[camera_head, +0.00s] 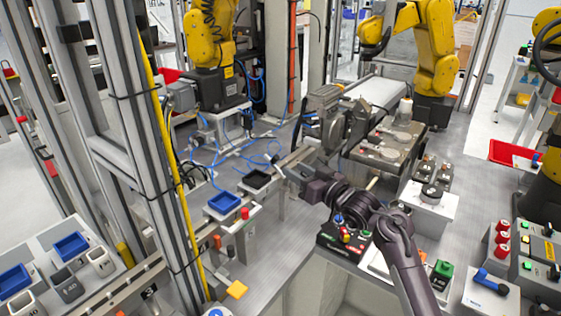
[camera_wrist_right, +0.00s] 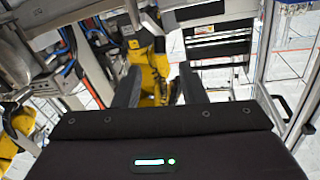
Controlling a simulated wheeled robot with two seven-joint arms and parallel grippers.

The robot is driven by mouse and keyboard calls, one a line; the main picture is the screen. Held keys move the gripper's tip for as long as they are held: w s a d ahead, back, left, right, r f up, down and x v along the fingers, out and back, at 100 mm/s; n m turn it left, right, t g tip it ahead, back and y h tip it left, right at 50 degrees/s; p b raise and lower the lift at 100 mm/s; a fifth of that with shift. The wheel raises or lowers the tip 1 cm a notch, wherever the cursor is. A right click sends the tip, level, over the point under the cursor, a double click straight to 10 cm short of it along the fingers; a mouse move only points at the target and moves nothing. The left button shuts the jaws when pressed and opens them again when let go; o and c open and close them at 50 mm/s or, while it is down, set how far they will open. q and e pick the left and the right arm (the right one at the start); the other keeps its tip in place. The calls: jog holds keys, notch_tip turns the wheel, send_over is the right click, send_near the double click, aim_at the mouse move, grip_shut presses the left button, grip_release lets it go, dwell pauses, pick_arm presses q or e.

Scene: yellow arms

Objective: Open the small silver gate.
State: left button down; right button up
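My right arm comes in from the lower right in the head view. Its dark gripper (camera_head: 287,172) is in mid-scene, close to the right of a black tray (camera_head: 257,181) on a silver rail. In the right wrist view the two dark fingers (camera_wrist_right: 158,88) stand apart with nothing held between them. A small silver upright plate (camera_head: 243,232) with a red mark stands below a blue tray (camera_head: 223,203). I cannot tell whether this plate is the silver gate, or whether any gate is open or shut. My left gripper is not in view.
A control box with coloured buttons (camera_head: 345,237) lies under my right arm. Yellow robot arms (camera_head: 208,40) stand behind, and one also shows beyond my fingers (camera_wrist_right: 150,75). A metal frame post (camera_head: 125,110) blocks the left. Grey bench surface (camera_head: 285,230) is clear below the gripper.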

aim_at(279, 170)
jog(key=p+x, duration=0.1)
jog(key=x, duration=0.6)
jog(key=shift+w+a, duration=0.15)
jog(key=shift+w, duration=0.05)
grip_shut()
